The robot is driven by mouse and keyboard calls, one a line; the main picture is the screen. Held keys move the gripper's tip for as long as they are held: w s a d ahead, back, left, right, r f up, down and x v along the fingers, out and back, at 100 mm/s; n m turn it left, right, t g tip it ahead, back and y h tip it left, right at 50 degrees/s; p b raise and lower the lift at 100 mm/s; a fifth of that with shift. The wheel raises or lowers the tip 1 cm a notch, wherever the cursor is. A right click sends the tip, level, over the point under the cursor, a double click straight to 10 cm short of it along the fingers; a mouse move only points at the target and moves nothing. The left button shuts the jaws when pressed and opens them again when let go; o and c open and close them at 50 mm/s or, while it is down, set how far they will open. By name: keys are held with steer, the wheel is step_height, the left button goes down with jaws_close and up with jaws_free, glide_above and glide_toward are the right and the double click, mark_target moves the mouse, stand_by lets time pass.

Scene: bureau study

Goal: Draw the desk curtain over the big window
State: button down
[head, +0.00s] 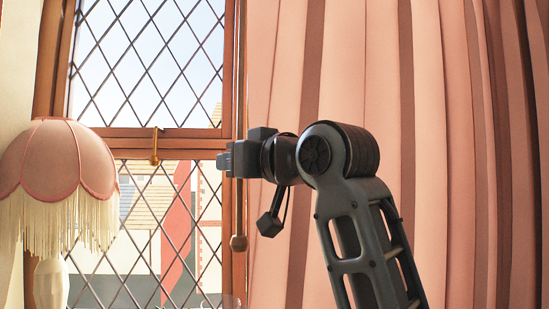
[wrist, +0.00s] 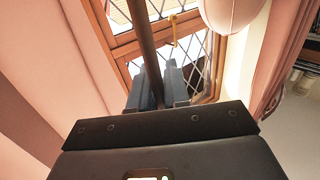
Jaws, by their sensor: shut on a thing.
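The pink pleated curtain (head: 340,70) hangs over the right part of the head view; its left edge is beside the window's wooden frame. The big lattice window (head: 150,60) is uncovered to the left of it. In the wrist view the rod (wrist: 143,40) runs down between the fingers of my gripper (wrist: 158,88), and the curtain (wrist: 40,60) is on the left.
A pink fringed lamp (head: 60,165) stands in front of the window's left side. A brass window handle (head: 155,148) sticks out from the frame. In the wrist view, another pink curtain (wrist: 272,55) hangs at the right, beside a shelf.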

steer(key=shift+a, duration=1.25)
steer(key=c, duration=1.2)
jaws_free()
steer(key=shift+b+v, duration=0.75)
steer(key=shift+v, duration=3.2)
